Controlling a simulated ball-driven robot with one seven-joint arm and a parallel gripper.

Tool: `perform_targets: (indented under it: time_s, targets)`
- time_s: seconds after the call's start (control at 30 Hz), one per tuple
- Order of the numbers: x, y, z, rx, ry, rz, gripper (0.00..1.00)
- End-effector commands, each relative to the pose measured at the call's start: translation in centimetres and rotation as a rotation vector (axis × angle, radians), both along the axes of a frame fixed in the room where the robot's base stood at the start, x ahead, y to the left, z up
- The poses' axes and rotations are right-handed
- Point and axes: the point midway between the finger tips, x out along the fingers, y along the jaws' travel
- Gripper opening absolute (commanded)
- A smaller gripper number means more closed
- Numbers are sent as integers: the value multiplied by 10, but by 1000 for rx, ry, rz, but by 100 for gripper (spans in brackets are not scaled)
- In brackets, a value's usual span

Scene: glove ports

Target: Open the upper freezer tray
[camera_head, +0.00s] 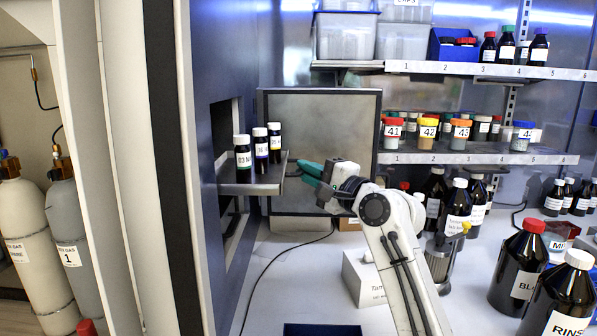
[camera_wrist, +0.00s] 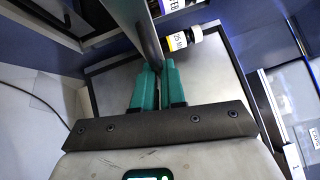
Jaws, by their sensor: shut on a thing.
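The tray (camera_head: 250,188) is a dark grey shelf sticking out of an opening in the blue wall at left in the head view. Three dark vials with white caps (camera_head: 260,148) stand upright on it. My gripper (camera_head: 304,173) is at the tray's right end. Its green fingers also show in the wrist view (camera_wrist: 156,70), shut on a thin grey edge or handle (camera_wrist: 148,38) of the tray. Vials (camera_wrist: 183,39) show just beyond the fingertips there. The exact grip contact is partly hidden by the fingers.
A framed grey panel (camera_head: 330,120) stands behind the tray and gripper. Shelves of bottles and jars (camera_head: 470,155) are at right. Large dark bottles (camera_head: 520,265) and a white box (camera_head: 362,280) stand on the bench. A cable (camera_head: 270,262) runs along the bench below the tray.

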Motion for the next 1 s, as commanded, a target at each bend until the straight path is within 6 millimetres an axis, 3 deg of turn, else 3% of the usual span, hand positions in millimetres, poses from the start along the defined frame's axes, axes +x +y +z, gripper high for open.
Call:
perform_targets:
  time_s: [0.4, 0.43, 0.67, 1.0]
  targets:
    - [0, 0, -4, -3, 7, 3, 0]
    - [0, 0, -4, -3, 7, 3, 13]
    - [0, -1, -2, -1, 4, 2, 35]
    - [-4, -5, -2, 1, 1, 0, 36]
